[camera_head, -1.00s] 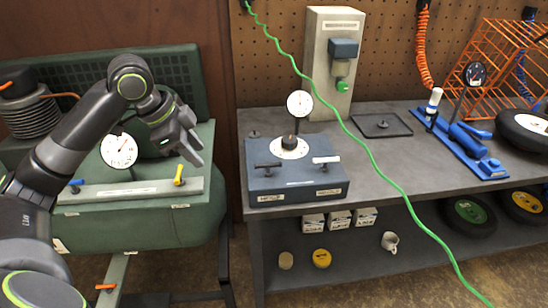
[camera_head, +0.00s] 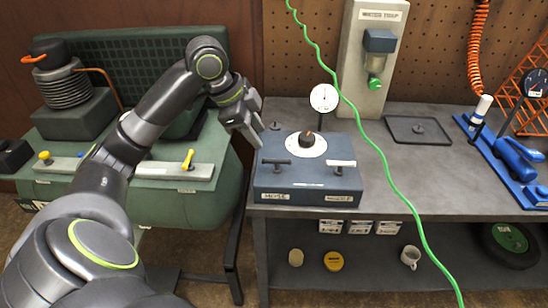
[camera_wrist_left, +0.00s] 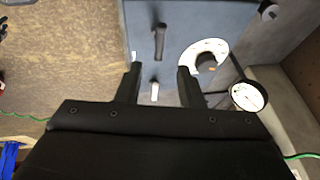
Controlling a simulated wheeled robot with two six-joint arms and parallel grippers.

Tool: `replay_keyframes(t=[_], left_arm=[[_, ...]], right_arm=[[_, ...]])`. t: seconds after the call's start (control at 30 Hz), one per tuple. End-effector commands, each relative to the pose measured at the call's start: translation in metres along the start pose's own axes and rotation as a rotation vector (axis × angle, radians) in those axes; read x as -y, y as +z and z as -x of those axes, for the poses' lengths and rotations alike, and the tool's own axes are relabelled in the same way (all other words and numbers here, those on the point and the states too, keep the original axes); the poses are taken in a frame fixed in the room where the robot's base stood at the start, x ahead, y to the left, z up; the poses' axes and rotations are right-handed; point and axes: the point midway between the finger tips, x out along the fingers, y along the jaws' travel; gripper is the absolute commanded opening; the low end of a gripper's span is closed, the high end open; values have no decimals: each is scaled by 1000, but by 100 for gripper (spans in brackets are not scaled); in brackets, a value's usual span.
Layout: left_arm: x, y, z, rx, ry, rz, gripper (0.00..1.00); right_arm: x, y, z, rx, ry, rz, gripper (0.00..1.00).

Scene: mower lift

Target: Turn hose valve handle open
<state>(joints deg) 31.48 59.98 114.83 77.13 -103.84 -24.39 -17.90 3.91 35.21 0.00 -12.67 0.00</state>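A blue valve box (camera_head: 308,182) stands on the grey workbench. Its top carries a black T-handle (camera_head: 275,162) at left, a white T-handle (camera_head: 341,163) at right, and a dark knob on a white disc (camera_head: 306,145) behind them. My left gripper (camera_head: 254,134) is open and empty, above the box's back left corner, apart from both handles. In the left wrist view, its spread fingers (camera_wrist_left: 159,80) show with the black handle (camera_wrist_left: 159,42) and white handle tip (camera_wrist_left: 155,90) beyond. My right gripper is out of view.
A round gauge (camera_head: 324,98) rises behind the knob. A green hose (camera_head: 385,165) hangs across, right of the box. A green compressor tank (camera_head: 150,205) lies left of the bench. A black tray (camera_head: 418,130) sits right.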

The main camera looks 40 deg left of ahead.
Motion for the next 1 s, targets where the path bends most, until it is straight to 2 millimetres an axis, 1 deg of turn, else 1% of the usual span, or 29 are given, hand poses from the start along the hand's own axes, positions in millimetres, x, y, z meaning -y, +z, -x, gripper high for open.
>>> replay_keyframes(t=[0.03, 0.23, 0.4, 0.5, 0.6, 0.7, 1.0], left_arm=[[-1, 0, -10, -3, 5, 1, 34], [-2, 0, -46, -2, 6, 2, 34], [-1, 0, -74, -2, 5, 3, 34], [-1, 0, -88, -1, 4, 2, 34], [-1, 0, -97, 0, 2, 1, 34], [0, 0, -102, 1, 1, 1, 34], [0, 0, -103, 2, 0, 1, 34]], right_arm=[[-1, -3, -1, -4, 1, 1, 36], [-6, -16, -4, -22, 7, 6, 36], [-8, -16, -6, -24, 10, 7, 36], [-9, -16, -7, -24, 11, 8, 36], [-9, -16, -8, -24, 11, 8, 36], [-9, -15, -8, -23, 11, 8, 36], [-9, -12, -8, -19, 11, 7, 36]])
